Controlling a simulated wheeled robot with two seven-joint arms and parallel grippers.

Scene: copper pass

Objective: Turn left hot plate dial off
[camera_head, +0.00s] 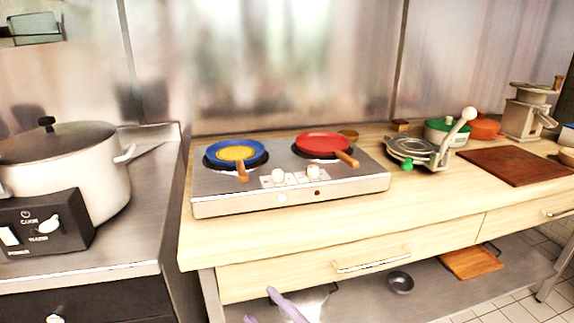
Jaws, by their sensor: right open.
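The steel double hot plate (235,205) sits on the wooden counter in the middle of the head view. Its left dial (278,176) is a white knob on a pale panel between the two pans. The right dial (313,172) is a similar white knob beside it. Their exact pointer angles are too small to read. A small light (317,193) on the front face looks red; another to its left looks pale. My right gripper (259,305) shows lavender fingers at the bottom edge, open, below and apart from the hot plate. My left gripper is out of view.
A blue pan (216,154) and a red pan (322,142) stand on the burners, handles pointing forward near the dials. A waffle-iron-like press (412,152) is to the right. A large pot (85,170) stands left. The counter front (290,235) is clear.

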